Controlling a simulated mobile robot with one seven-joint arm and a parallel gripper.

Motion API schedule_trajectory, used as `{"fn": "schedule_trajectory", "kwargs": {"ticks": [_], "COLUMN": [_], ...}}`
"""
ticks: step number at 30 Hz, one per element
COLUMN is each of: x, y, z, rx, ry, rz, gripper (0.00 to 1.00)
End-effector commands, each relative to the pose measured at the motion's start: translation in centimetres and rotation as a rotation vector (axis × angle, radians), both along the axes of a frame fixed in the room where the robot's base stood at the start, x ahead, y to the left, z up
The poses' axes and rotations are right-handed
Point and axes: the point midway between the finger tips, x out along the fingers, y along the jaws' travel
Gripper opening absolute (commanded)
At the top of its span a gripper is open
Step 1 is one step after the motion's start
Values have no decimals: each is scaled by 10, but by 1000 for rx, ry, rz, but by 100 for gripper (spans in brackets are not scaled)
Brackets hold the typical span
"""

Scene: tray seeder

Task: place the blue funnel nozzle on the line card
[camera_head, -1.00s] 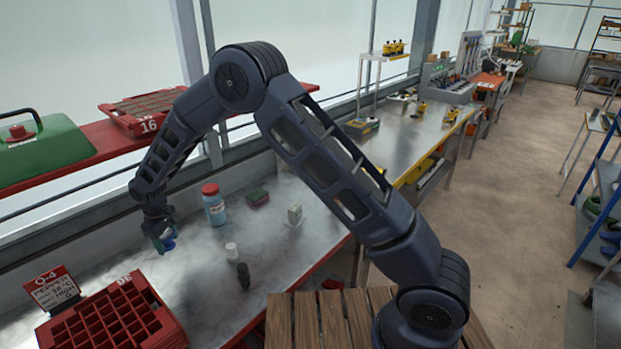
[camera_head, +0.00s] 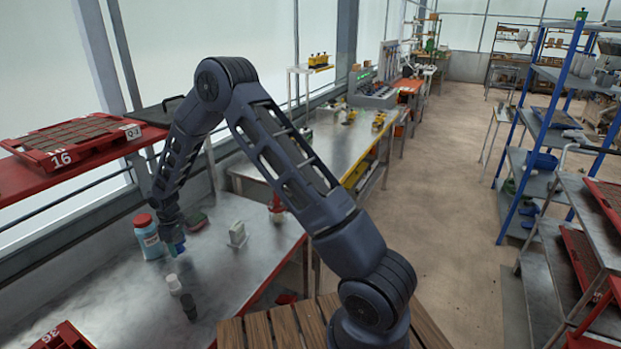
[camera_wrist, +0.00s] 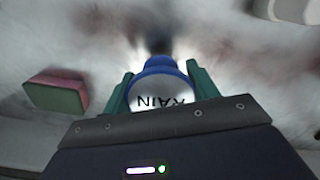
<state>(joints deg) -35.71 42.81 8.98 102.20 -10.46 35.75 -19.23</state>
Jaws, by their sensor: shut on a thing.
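My gripper (camera_head: 174,246) is shut on the blue funnel nozzle (camera_wrist: 160,64) and holds it above the metal bench. In the wrist view the nozzle is a blue ring around a pale face with dark lettering that looks like "RAIN", upside down. It sits between the two green fingers (camera_wrist: 160,88). In the head view only a small bit of blue shows at the fingertips. I cannot pick out the line card in either view.
A red-capped bottle (camera_head: 148,238) stands just left of my gripper. A green and red block (camera_wrist: 58,93) lies near it. A white block (camera_head: 237,235) stands to the right. White (camera_head: 174,283) and black (camera_head: 189,305) small pieces stand in front. The bench between is clear.

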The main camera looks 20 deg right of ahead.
Motion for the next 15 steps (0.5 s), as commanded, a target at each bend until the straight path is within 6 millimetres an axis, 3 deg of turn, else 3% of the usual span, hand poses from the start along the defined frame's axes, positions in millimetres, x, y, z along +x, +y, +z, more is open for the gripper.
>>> {"fn": "schedule_trajectory", "kwargs": {"ticks": [3, 8, 15], "x": [40, 88, 155], "y": [-33, -77, -155], "z": [8, 21, 44], "rx": [1, 1, 0], "ry": [-1, -1, -2], "rz": [-68, -158, -307], "gripper": [37, 37, 37]}}
